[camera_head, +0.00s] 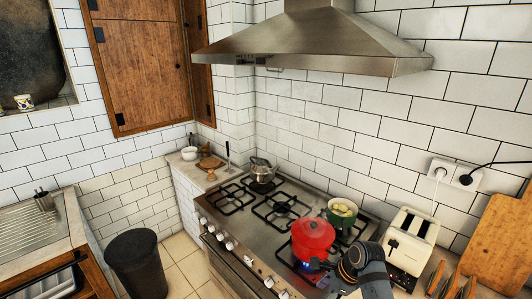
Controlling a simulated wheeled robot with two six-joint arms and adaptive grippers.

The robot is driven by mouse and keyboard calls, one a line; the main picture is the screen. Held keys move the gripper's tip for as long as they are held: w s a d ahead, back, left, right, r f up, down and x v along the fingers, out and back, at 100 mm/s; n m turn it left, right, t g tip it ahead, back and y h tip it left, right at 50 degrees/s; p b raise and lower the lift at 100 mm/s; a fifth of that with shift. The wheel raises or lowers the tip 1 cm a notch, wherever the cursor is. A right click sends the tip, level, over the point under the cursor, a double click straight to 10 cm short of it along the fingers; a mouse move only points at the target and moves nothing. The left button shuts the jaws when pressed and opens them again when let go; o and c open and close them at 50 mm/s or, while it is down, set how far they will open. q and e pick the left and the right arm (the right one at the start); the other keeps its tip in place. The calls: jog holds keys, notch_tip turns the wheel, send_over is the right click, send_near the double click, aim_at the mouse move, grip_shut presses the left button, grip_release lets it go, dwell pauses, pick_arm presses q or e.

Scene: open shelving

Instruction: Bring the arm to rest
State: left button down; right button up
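A dark arm of mine with orange rings (362,266) comes in at the bottom right, in front of the stove, so I take it as my right. Its end is close to the right side of a red pot (313,239). I cannot make out its fingers or whether they hold anything. My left gripper is not in view. The red pot stands upright on the front right burner, with a blue glow beneath it.
The stove (246,245) also bears a green pot (341,213) with pale food and a metal pot (262,171). A cream toaster (411,241) stands at the right, near a wooden board (499,243). A black bin (137,264) stands on the floor. A range hood (310,45) hangs above.

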jog(key=s+d+f+n+h+b, duration=0.1)
jog(key=s+d+f+n+b, duration=0.3)
jog(key=f, duration=0.8)
jog(key=s+d+f+n+h, duration=0.1)
jog(key=s+f+n, duration=0.2)
jog(key=s+f, duration=0.7)
jog(key=s+d+f+n+h+b, duration=0.1)
jog(key=s+d+f+n, duration=0.15)
jog(key=f, duration=1.25)
pick_arm(q)
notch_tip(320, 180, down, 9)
jog(key=b, duration=0.3)
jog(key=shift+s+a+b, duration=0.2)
jog(key=shift+b, duration=0.1)
pick_arm(e)
jog(key=s+d+f+n, duration=0.1)
jog(key=s+f+n, duration=0.5)
jog(key=s, duration=0.7)
jog(key=s+d+f+n+h, duration=0.1)
jog(key=s+d+f+n, duration=0.1)
jog(key=s+f+n, duration=0.3)
jog(key=s+f, duration=0.4)
jog(key=s, duration=0.4)
jog(key=shift+s+d+n+g+h, duration=0.2)
jog(key=shift+s+n+g+h, duration=0.1)
jog(key=shift+s+n+g, duration=0.1)
jog(key=shift+f, duration=0.1)
